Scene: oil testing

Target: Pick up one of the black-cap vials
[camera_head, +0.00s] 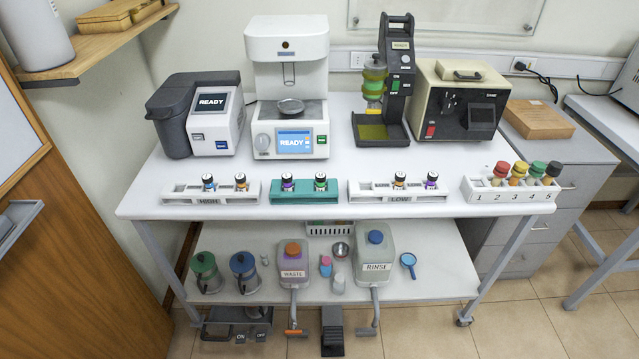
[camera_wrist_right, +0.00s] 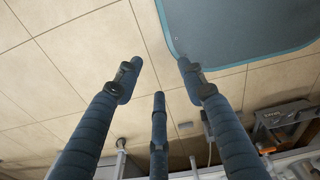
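Small black-cap vials stand upright in three racks along the table's front edge in the head view. The white HIGH rack (camera_head: 183,196) holds a blue-banded vial (camera_head: 209,184) and an orange-banded vial (camera_head: 241,183). The teal rack (camera_head: 304,197) holds a purple-banded vial (camera_head: 288,184) and a green-banded vial (camera_head: 320,183). The white LOW rack (camera_head: 372,196) holds an orange-banded vial (camera_head: 399,182) and a purple-banded vial (camera_head: 431,182). My right gripper (camera_wrist_right: 157,80) has its fingers spread with nothing between them, in the right wrist view. My left gripper is out of view.
A numbered rack (camera_head: 511,193) at the right holds bottles with coloured caps. Machines, including a white READY unit (camera_head: 287,85) and a black stand (camera_head: 397,85), line the back of the table. A clear strip of white tabletop (camera_head: 250,170) lies behind the racks.

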